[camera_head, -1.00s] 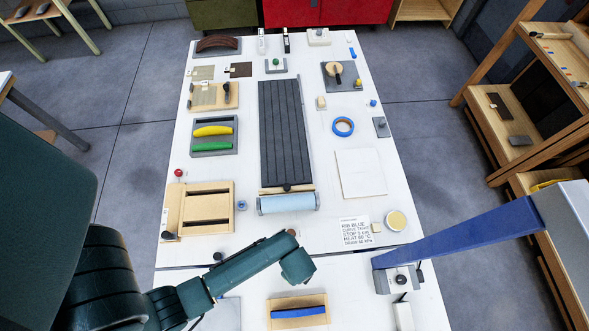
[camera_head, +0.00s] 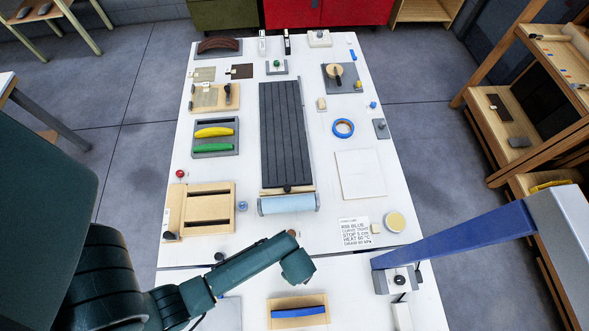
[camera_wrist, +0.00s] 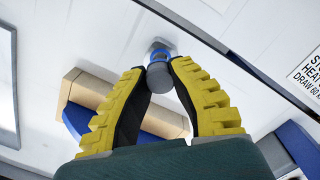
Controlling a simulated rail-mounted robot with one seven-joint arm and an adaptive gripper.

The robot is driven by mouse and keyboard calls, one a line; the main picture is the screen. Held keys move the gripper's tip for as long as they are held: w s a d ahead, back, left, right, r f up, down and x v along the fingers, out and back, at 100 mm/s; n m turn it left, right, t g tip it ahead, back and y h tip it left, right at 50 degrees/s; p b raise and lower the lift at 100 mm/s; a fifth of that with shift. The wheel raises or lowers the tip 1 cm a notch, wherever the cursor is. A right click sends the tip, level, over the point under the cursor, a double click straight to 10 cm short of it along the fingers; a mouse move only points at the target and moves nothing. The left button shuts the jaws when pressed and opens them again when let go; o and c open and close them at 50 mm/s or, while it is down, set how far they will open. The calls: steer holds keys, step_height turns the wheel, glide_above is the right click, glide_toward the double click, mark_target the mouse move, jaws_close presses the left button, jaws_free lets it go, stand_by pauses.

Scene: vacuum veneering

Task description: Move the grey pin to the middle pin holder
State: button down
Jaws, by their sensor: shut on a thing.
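My gripper (camera_wrist: 158,78) has black fingers with yellow ribbed backs. Its fingertips are closed on the grey pin (camera_wrist: 160,78), whose rounded end shows between them. A blue ring and a small grey part (camera_wrist: 160,50) show just beyond the pin; I cannot tell whether they touch it. In the head view my arm's end hides the fingers and the held pin. A small grey piece with a blue rim (camera_head: 242,206) stands right of the slotted wooden frame. I cannot tell for sure which piece is the middle pin holder.
A wooden block with a blue strip (camera_head: 298,311) lies below my arm and also shows in the wrist view (camera_wrist: 90,92). A printed card (camera_head: 355,232) and a blue bar (camera_head: 450,240) are to the right. A white square board (camera_head: 360,174) lies farther back.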

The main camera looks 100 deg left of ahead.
steer(key=shift+f+b, duration=0.8)
steer(key=shift+f, duration=0.6)
steer(key=c, duration=1)
jaws_free()
steer(key=r, duration=1.2)
steer(key=shift+w, duration=0.25)
